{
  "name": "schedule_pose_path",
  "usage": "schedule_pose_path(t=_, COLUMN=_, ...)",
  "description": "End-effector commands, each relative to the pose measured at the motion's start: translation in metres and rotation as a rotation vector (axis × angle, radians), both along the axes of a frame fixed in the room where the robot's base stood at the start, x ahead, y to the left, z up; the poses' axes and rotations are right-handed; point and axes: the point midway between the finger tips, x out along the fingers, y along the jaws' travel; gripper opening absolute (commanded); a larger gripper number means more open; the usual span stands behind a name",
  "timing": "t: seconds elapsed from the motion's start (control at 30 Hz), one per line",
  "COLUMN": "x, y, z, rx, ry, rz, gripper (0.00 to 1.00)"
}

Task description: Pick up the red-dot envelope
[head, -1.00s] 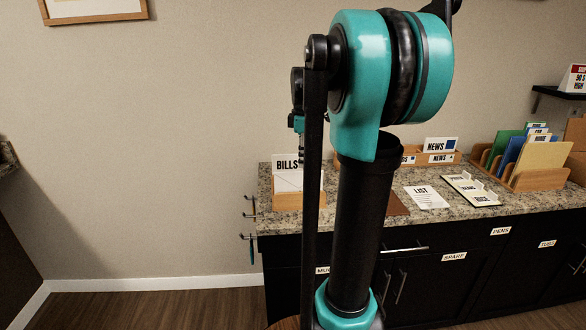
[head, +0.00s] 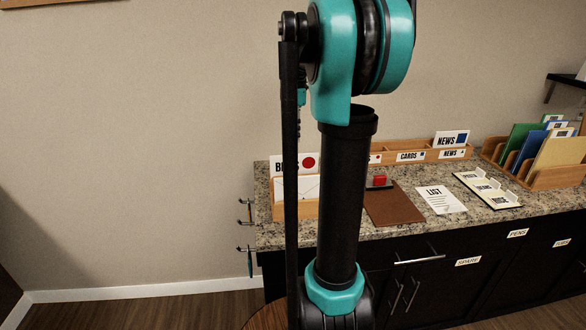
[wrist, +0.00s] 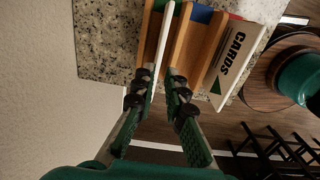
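A white upright card or envelope with BILLS and a red dot (head: 309,162) stands in a wooden sorter (head: 298,209) at the counter's left end. My arm hides part of its lettering. In the wrist view a thin white edge (wrist: 164,40), probably this envelope seen from above, runs down between the fingers. My gripper (wrist: 160,76) is open, one finger on each side of that edge; I cannot tell if either touches it. In the head view the gripper (head: 300,125) hangs just above the sorter, mostly hidden by my arm.
A CARDS label (wrist: 235,58) stands beside wooden dividers close right of the fingers. The wall (wrist: 40,110) is at left. A brown pad (head: 394,204), LIST sheet (head: 441,199) and folder rack (head: 550,175) lie farther right on the counter.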

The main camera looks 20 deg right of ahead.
Motion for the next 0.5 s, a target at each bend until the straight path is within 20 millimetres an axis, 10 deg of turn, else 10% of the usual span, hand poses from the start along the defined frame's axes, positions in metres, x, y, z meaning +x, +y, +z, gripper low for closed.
schedule_pose_path(t=0.5, x=0.000, y=0.000, z=-0.090, rx=0.000, ry=0.000, rz=0.000, gripper=0.12)
